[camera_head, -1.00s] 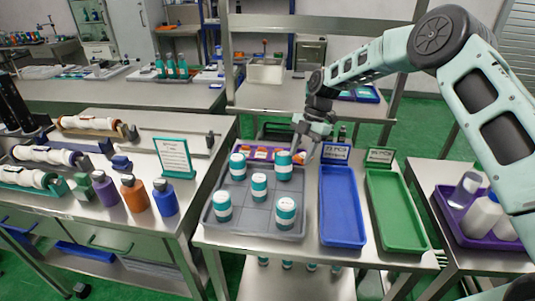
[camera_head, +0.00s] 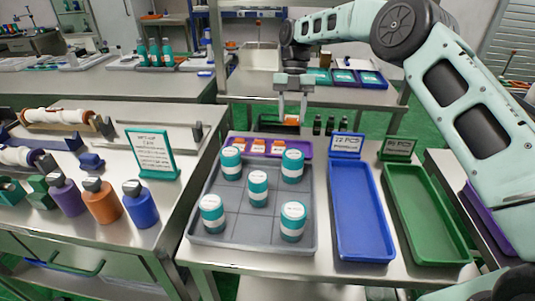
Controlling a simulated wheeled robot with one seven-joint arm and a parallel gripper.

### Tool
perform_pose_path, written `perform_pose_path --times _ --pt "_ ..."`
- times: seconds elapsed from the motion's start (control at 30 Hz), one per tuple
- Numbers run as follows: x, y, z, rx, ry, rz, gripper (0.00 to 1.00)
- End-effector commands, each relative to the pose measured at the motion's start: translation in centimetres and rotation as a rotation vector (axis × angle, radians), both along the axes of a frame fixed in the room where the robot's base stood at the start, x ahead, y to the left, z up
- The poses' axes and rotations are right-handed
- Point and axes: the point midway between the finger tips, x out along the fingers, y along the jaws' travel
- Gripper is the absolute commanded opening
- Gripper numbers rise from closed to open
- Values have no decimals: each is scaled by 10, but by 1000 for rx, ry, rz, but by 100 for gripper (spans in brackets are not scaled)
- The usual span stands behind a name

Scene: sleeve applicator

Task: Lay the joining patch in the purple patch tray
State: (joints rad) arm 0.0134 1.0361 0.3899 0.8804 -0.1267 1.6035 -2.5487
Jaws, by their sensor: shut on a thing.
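The purple patch tray (camera_head: 306,148) lies behind the grey compartment tray, with several orange-and-white patches in it. My gripper (camera_head: 291,120) is above and behind the right end of the purple tray. It is shut on a small orange joining patch (camera_head: 291,122), which shows between the fingertips. The patch looks held clear of the tray, though its exact height is hard to tell. The right part of the purple tray is partly hidden by a teal-and-white jar.
The grey tray (camera_head: 240,238) holds several teal-and-white jars (camera_head: 258,188) just in front. A blue tray (camera_head: 362,225) and a green tray (camera_head: 428,215) lie to the right, with signs behind them. Small dark bottles (camera_head: 329,126) stand right of my gripper.

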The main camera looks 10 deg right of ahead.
Motion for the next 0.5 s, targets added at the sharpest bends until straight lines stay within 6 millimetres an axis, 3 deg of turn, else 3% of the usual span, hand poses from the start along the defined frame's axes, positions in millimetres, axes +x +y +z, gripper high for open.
perform_pose_path --times 0.17,0.5 --pt "0 0 -14 0 1 11 21" --pt "-1 0 -66 -2 2 11 21"
